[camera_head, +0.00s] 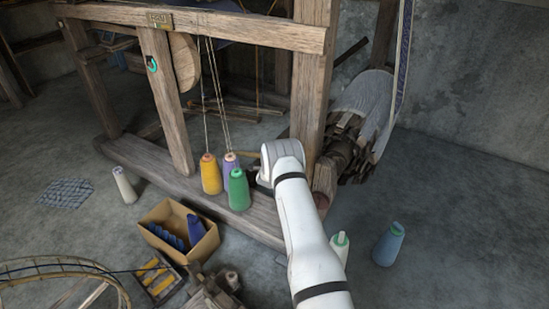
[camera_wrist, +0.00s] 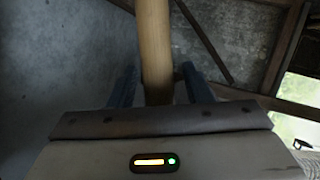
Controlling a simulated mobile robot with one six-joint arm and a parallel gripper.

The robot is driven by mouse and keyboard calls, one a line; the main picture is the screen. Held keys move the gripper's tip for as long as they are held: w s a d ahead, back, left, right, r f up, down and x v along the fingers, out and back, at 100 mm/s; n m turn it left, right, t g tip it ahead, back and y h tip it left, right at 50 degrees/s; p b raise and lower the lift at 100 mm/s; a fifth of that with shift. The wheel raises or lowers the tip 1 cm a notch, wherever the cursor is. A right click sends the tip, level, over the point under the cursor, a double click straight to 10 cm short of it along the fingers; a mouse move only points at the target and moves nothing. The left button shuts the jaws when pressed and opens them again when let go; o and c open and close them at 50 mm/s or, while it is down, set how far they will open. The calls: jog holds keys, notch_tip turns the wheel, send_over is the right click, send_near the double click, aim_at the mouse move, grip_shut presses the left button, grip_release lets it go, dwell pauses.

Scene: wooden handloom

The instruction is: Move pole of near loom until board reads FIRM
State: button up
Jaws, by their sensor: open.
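In the wrist view a smooth, light-wood pole (camera_wrist: 154,40) runs from the top edge down between the two dark fingers of my gripper (camera_wrist: 158,78). The fingers stand apart on either side of the pole, and I see no clear contact. In the head view my white arm reaches to the near loom (camera_head: 240,30), and its wrist hides most of my gripper (camera_head: 257,178), beside the green yarn cone. I cannot clearly pick out the pole there.
Orange (camera_head: 210,175), purple (camera_head: 230,168) and green (camera_head: 238,190) cones stand on the loom's low beam, close to my wrist. A cardboard box (camera_head: 178,230) with yarn sits in front. A blue cone (camera_head: 388,243) stands on the floor at right. Open floor lies further right.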

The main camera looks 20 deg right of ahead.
jog(key=shift+s+a+r, duration=0.15)
jog(key=shift+s, duration=0.05)
jog(key=p+v, duration=0.3)
jog(key=v, duration=0.4)
jog(key=shift+p, duration=0.3)
jog(key=shift+s+a, duration=0.1)
jog(key=shift+s, duration=0.05)
